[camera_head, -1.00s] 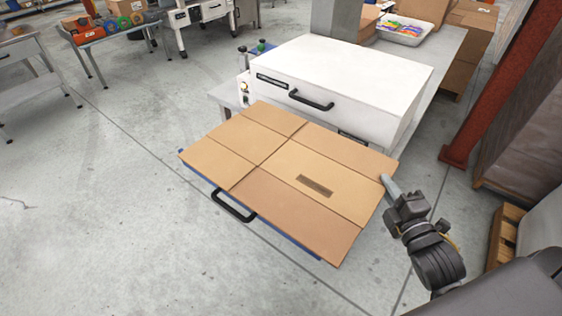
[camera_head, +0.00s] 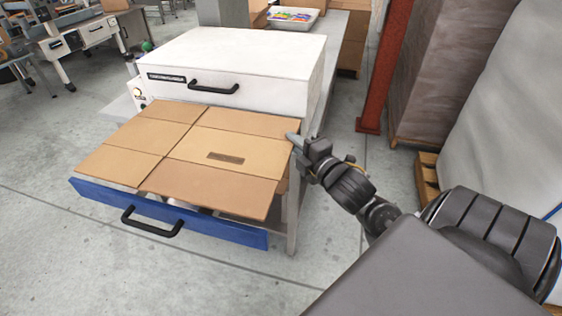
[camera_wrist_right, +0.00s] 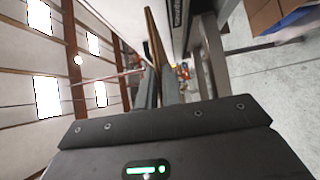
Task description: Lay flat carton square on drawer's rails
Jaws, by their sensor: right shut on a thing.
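The flat carton (camera_head: 232,145), a brown sheet with crease lines and a small dark label, lies over the pulled-out drawer. The drawer's blue front (camera_head: 100,193) with its black handle (camera_head: 150,222) shows along the carton's near side. A narrow dark gap lies between them; the rails are mostly hidden. My right gripper (camera_head: 293,138) is shut on the carton's right edge, near its far right corner. In the right wrist view the carton is a thin brown edge (camera_wrist_right: 153,40) running to between the fingers (camera_wrist_right: 158,88). Whether the carton rests fully on the rails I cannot tell. My left gripper is out of view.
The white machine housing (camera_head: 240,65) with a black handle stands right behind the carton. A bench with a white tray (camera_head: 293,18) is farther back. A red-brown post (camera_head: 385,70) and a wrapped stack (camera_head: 440,75) stand at the right. The floor in front and left is open.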

